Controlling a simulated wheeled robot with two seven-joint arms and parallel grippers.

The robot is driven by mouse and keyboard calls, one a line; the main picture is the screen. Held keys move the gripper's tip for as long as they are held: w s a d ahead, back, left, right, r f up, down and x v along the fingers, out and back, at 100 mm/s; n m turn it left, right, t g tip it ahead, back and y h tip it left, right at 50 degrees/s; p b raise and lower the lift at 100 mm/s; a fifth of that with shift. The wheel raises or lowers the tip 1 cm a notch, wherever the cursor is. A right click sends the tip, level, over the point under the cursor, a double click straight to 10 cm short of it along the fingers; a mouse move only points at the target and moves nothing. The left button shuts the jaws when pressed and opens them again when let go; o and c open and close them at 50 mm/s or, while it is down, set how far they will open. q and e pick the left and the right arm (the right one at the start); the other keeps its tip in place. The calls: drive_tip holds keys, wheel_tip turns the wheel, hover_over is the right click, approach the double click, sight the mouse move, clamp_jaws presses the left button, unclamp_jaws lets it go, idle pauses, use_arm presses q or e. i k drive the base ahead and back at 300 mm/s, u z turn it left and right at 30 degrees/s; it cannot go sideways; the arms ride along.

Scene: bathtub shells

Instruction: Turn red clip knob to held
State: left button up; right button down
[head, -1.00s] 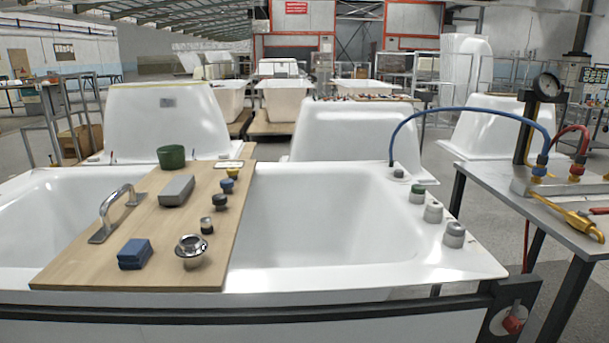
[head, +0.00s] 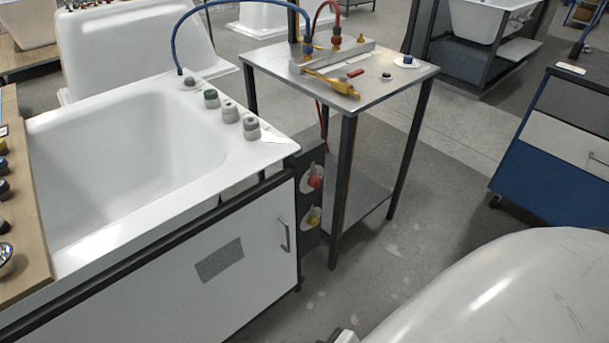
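The red clip knob (head: 315,181) sits on a pale plate on a dark upright panel at the right end of the near bathtub's frame, below the rim and beside the metal table's legs. A yellow knob (head: 313,218) is on a similar plate just below it. The red knob is small here, and I cannot read its setting or any marks. Neither of my grippers is in view.
The white bathtub (head: 150,105) has several knobs on its right rim and a cabinet-like front panel (head: 215,260). A metal table (head: 375,95) with hoses stands close right of the red knob. A large white curved surface (head: 500,290) fills the lower right. Grey floor between is clear.

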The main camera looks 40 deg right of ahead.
sight(315, 181)
drive_tip(key=z, duration=1.4)
drive_tip(key=k, duration=0.35)
drive_tip(key=u, duration=1.3)
drive_tip(key=i, duration=0.8)
drive_tip(key=z, duration=0.55)
